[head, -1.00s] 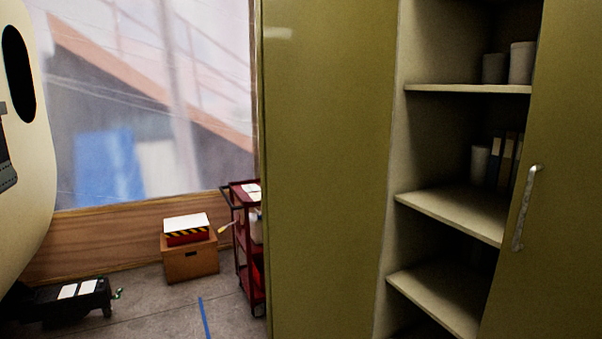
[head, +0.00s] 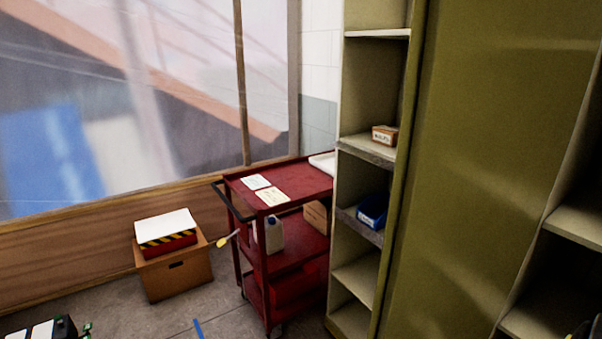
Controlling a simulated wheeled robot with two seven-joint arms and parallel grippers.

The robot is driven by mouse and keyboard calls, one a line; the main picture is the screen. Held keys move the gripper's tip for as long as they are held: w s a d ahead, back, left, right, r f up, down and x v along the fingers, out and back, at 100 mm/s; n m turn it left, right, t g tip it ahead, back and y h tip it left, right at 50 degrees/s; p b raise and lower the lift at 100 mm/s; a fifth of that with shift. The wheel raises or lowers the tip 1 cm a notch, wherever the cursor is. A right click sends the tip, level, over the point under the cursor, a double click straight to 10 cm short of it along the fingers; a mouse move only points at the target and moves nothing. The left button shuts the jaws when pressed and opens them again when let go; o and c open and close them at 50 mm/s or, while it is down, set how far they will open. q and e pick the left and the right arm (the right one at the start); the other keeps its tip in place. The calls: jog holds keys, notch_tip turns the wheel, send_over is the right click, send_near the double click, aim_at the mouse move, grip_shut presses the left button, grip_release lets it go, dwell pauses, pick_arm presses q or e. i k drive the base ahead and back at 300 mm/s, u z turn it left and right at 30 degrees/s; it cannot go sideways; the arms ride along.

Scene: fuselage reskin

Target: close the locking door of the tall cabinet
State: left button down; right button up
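The tall olive cabinet fills the right side. A broad olive panel (head: 480,150) of it stands upright; I cannot tell whether this is an open door or a side wall. Right of the panel, the cabinet's open inside shows with pale shelves (head: 575,222), cut off by the frame edge. The door with the handle is out of view. Neither of my grippers can be made out. A small dark piece (head: 585,331) shows in the bottom right corner, too cut off to identify.
An open shelf unit (head: 361,281) with a small box (head: 384,135) and a blue bin (head: 372,211) stands left of the panel. A red cart (head: 284,262) stands beside it. A cardboard box (head: 176,275) is on the floor by the wall. Some floor is clear in front.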

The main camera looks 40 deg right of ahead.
aim_at(494, 92)
jog(key=i, duration=2)
jog(key=z, duration=4.15)
jog(key=i, duration=0.5)
jog(key=u, duration=0.05)
